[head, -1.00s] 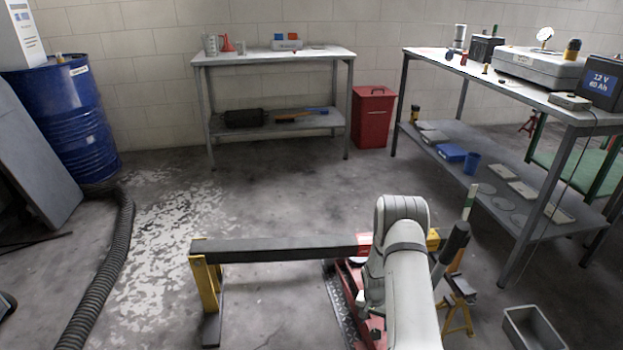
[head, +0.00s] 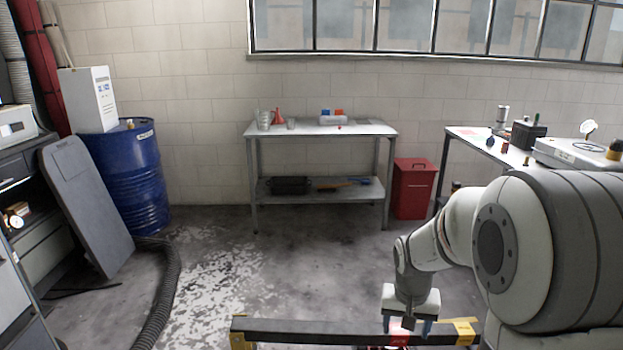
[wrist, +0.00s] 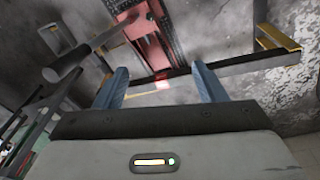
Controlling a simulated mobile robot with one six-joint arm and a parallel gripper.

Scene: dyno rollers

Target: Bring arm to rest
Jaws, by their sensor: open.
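My gripper (head: 408,325) hangs at the end of my folded arm at the lower right of the head view, with its fingers pointing down near the dark beam (head: 310,331). Whether the fingers touch the beam cannot be told.
A red jack-like device (wrist: 148,40) and a dark round-ended handle (wrist: 62,70) lie past the fingers. A workbench (head: 262,150), red bin (head: 412,190) and blue drum (head: 125,175) stand at the back. A bench (head: 470,140) is at right. The middle floor is clear.

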